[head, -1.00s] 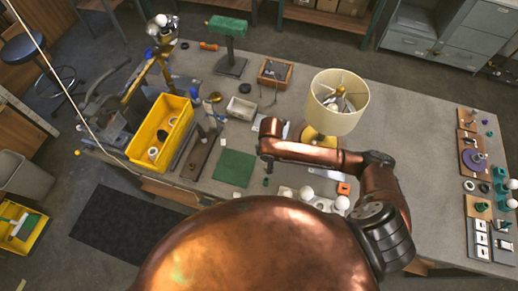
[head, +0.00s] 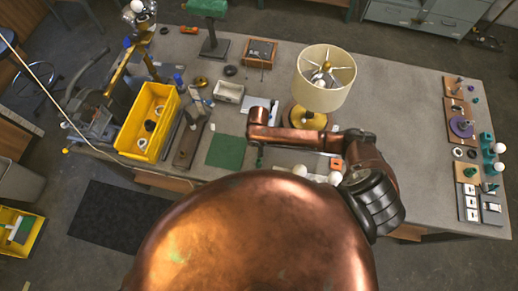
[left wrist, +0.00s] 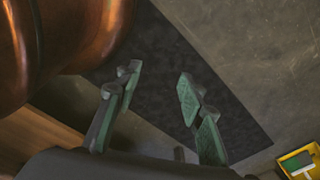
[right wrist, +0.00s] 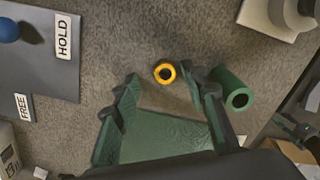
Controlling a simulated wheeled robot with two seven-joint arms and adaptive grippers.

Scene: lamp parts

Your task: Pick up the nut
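The nut (right wrist: 165,73) is a small brass-yellow ring on the grey tabletop in the right wrist view. It lies just beyond the fingertips of my right gripper (right wrist: 166,92), nearer the right-hand finger. The right gripper is open, with nothing held between its fingers. In the head view my right arm reaches in over the table, its hand pointing down beside the green mat (head: 226,151); the nut cannot be made out there. My left gripper (left wrist: 160,92) is open and empty above the dark floor mat in the left wrist view, and is outside the head view.
A green tube (right wrist: 236,92) lies close to the right-hand finger. A grey plate (right wrist: 45,80) with HOLD and FREE labels is at left. The lamp (head: 325,80) stands behind my right forearm. A yellow bin (head: 150,120) stands at the table's left.

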